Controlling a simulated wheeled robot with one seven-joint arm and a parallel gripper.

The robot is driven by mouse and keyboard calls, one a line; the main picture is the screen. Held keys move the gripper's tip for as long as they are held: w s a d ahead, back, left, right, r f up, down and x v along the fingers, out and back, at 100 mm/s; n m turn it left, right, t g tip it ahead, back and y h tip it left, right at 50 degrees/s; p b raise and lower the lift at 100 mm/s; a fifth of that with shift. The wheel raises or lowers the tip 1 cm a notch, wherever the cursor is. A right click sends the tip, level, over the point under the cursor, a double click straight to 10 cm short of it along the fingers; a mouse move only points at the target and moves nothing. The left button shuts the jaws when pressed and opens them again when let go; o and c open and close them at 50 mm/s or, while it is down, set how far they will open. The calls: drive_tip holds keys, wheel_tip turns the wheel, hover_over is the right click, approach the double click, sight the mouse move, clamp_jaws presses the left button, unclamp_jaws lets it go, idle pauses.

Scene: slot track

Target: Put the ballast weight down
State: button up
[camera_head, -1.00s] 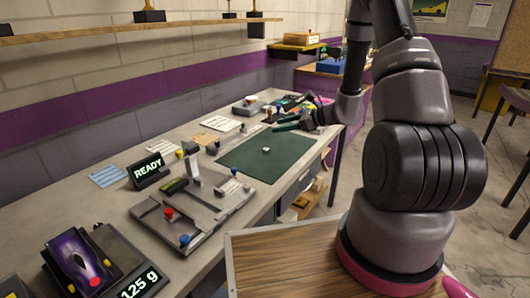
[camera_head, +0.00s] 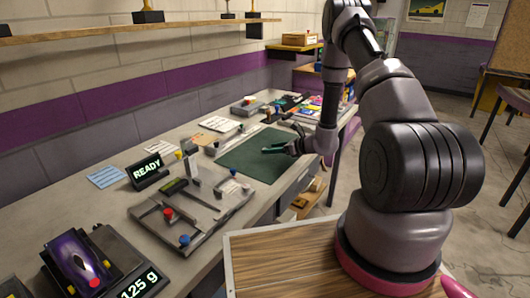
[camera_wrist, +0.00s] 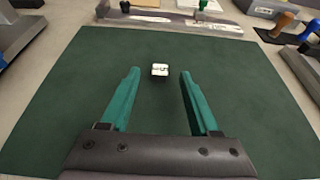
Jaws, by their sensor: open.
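The ballast weight appears to be the small pale block with dark marks (camera_wrist: 160,70) on the dark green mat (camera_wrist: 75,95). In the wrist view it sits between and about level with my fingertips, with a clear gap on either side. My gripper (camera_wrist: 159,77) has its two green fingers spread apart, touching nothing. In the head view my gripper (camera_head: 279,142) is low over the right part of the mat (camera_head: 245,160). The block cannot be made out there and seems hidden by the fingers.
A grey fixture with red and blue knobs (camera_head: 205,222) stands left of the mat, with a READY display (camera_head: 148,171) behind it. A scale reading 125 g (camera_head: 139,284) holds a purple car (camera_head: 80,262) at the near left. Tools and boxes crowd the bench's far end.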

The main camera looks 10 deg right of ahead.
drive_tip(key=shift+x, duration=1.55)
clamp_jaws()
drive_tip(key=s+d+r+m+t+h, duration=0.1)
drive_tip(key=d+r, duration=0.1)
drive_tip(key=r, duration=0.6)
drive_tip(key=s+d+r+m+t+h, duration=0.1)
drive_tip(key=s+d+r+m+h, duration=0.1)
drive_tip(key=r, duration=0.6)
drive_tip(key=s+d+r+m+t+h, duration=0.1)
drive_tip(key=d+r, duration=0.3)
drive_tip(key=r, duration=0.5)
drive_tip(key=shift+s+m+h, duration=0.55)
drive_tip(key=shift+m+h, duration=0.15)
